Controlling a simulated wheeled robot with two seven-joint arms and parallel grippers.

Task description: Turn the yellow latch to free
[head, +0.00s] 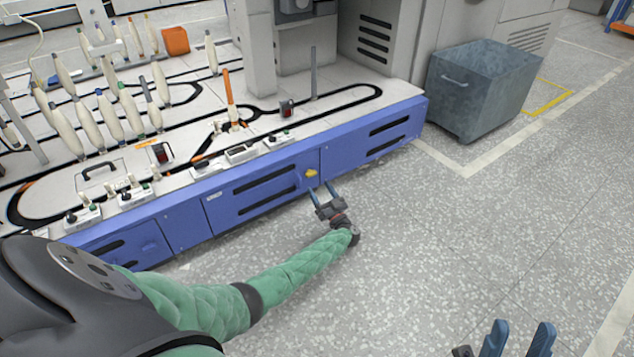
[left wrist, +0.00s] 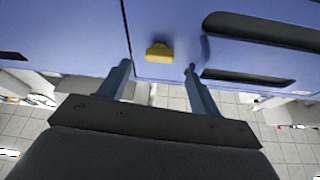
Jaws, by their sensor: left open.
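The yellow latch (head: 311,173) is on the blue front panel of the machine, near a door seam. In the left wrist view the latch (left wrist: 159,52) looks like a small yellow block, wider than tall, ahead of the gap between my fingers. My left gripper (head: 322,192) is open and empty, just in front of and slightly below the latch; its fingers (left wrist: 160,80) appear on both sides of the latch. I cannot tell whether they touch the panel. My right gripper (head: 516,338) is at the bottom right, fingers apart, far from the latch.
The blue panel (head: 180,225) has dark vent slots, one (left wrist: 262,30) beside the latch. Bobbins (head: 110,115) and several small switch boxes stand on the white machine top. A grey bin (head: 482,90) stands at the upper right. The speckled floor (head: 440,230) is clear.

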